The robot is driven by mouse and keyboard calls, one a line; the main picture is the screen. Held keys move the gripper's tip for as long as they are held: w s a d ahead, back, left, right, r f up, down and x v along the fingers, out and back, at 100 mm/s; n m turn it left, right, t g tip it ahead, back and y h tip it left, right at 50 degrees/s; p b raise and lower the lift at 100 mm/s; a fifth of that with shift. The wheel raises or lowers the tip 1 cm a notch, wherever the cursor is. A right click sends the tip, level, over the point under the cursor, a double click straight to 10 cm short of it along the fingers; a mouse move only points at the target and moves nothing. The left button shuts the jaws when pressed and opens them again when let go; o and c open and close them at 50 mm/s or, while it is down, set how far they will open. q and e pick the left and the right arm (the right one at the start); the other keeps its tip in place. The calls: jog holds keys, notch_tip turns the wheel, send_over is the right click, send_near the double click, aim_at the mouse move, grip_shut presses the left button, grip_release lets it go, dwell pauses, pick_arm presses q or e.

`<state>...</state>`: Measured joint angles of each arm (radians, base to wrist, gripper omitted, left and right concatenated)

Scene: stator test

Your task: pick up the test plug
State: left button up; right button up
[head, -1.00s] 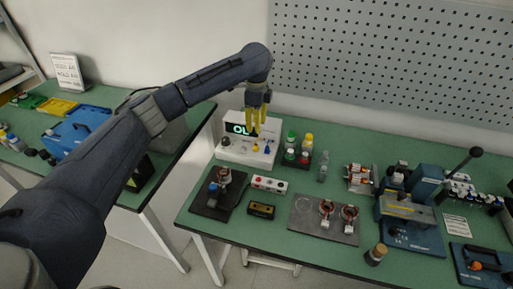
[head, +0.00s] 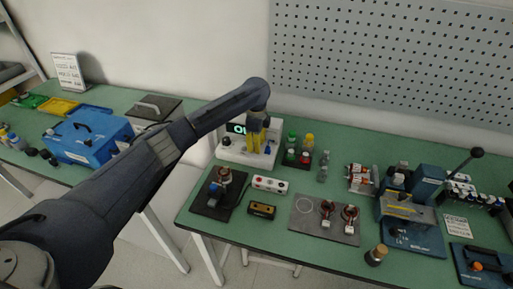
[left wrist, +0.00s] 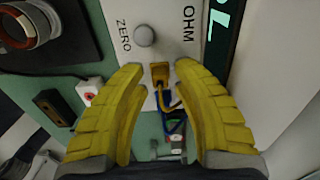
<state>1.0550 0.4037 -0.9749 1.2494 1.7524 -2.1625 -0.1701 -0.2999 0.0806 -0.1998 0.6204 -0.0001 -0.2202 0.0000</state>
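The test plug appears to be the small orange-yellow plug (left wrist: 160,72) at the front of the white ohm meter (left wrist: 160,14) in the left wrist view. My left gripper (left wrist: 162,68) has its two yellow fingers spread, one on each side of the plug, with visible gaps; I cannot tell their height relative to it. In the head view my left gripper (head: 254,149) points down over the front of the meter (head: 229,152), and its fingers hide the plug. My right gripper is out of view.
The meter's knob (left wrist: 144,36) is close to the fingertips. A red-buttoned box (head: 269,185), a dark plate with a coil (head: 212,205) and a bottle rack (head: 298,160) stand near the meter. A grey plate (head: 297,228) with two coils lies to the right.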

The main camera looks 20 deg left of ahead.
pick_arm(q)
jog(key=shift+f, duration=0.45)
jog(key=shift+o, duration=0.2)
grip_shut()
